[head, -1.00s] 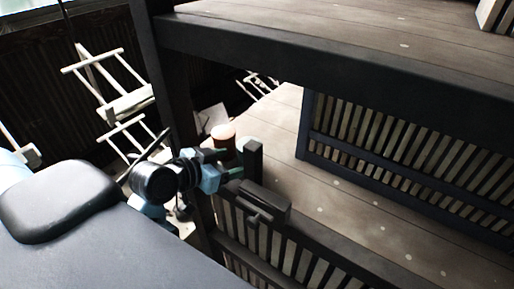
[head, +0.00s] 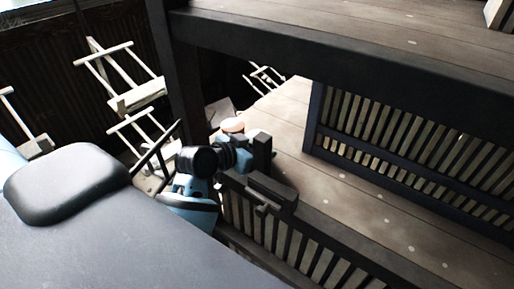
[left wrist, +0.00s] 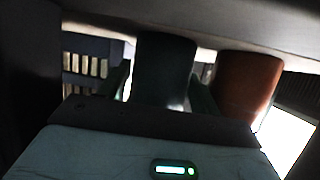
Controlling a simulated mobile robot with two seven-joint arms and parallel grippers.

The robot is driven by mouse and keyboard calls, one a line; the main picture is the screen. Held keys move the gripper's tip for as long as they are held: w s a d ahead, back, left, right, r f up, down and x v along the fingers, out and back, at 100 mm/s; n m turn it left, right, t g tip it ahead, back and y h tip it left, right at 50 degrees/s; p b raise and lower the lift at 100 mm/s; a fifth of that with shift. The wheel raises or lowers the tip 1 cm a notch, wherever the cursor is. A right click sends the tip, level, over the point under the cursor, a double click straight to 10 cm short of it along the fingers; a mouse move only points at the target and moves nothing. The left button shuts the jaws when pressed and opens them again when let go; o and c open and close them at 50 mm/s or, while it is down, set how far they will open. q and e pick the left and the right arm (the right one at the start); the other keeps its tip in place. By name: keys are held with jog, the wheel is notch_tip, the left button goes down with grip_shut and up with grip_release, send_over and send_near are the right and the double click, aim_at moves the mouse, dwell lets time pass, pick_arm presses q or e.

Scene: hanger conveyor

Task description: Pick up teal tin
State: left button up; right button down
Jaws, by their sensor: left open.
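The teal tin (left wrist: 163,70) shows dark in the middle of the left wrist view. It stands between the two fingers of my left gripper (left wrist: 161,92), with one finger on each side. The gripper is open, and I cannot tell whether either finger touches the tin. In the head view my left gripper (head: 243,152) reaches over the slatted rail at the shelf's near corner. It hides most or all of the teal tin there. My right gripper is not in view.
An orange-brown tin (left wrist: 245,85) stands close beside the teal tin; its top (head: 233,125) shows behind my gripper. A dark post (head: 178,90) and an upper shelf beam (head: 340,65) bound the space. The wooden lower shelf (head: 365,195) is clear to the right.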

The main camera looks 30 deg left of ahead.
pick_arm(q)
jog(key=shift+w+f, duration=0.15)
jog(key=shift+w, duration=0.05)
jog(key=shift+c, duration=0.2)
jog(key=c, duration=0.8)
